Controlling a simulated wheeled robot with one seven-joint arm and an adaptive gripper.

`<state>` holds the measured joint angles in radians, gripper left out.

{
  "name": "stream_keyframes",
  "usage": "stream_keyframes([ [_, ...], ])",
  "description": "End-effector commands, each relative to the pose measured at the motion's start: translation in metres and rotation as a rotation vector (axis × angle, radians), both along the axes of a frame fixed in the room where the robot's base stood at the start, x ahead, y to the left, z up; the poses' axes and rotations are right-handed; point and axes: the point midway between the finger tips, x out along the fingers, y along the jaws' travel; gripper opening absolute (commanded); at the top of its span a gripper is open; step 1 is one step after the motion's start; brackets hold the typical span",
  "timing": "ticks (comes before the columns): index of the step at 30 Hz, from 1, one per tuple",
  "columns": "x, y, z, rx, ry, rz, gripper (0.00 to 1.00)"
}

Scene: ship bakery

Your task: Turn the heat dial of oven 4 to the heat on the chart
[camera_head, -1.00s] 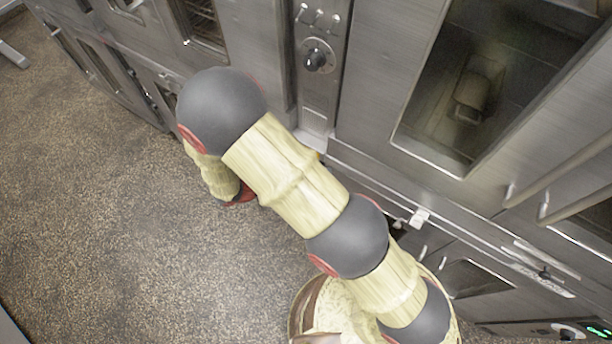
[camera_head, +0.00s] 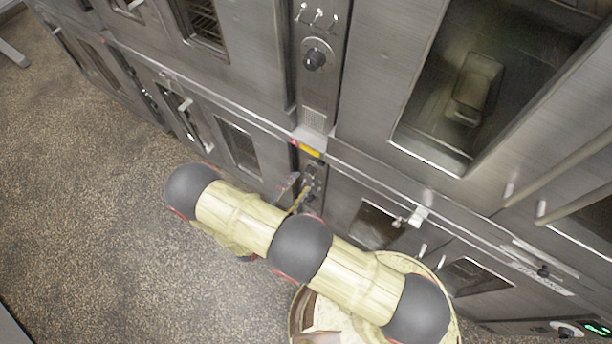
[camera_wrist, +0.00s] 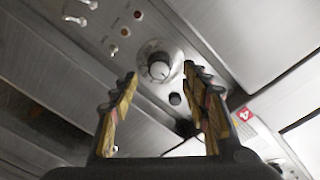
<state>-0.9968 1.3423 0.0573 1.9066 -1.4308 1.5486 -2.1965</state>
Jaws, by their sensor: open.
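My gripper (camera_wrist: 159,75) is open, with one yellow finger on each side of the dial in the picture; I cannot tell how far off the dial is. A red label with a 4 (camera_wrist: 245,114) is right of the fingers. The dial's marks are too blurred to read. In the head view, my gripper (camera_head: 297,191) is at the lower control panel (camera_head: 312,178), partly hiding it. No heat chart is visible.
Another black dial (camera_head: 315,59) sits on the panel above, below several small switches (camera_head: 318,17). A metal ledge with a yellow strip (camera_head: 309,151) juts between the panels. Oven doors (camera_head: 238,146) stand on both sides. The speckled floor (camera_head: 90,220) at left is clear.

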Motion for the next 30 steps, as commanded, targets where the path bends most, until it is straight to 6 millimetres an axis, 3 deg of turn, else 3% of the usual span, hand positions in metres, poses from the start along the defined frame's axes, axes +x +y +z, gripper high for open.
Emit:
stream_keyframes([
  [9, 0.031, -0.028, -0.001, 0.002, 0.0, -0.004, 0.47],
  [21, 0.037, -0.033, 0.0, 0.002, 0.0, -0.001, 0.47],
  [30, 0.037, -0.032, 0.0, 0.002, 0.0, -0.001, 0.29],
])
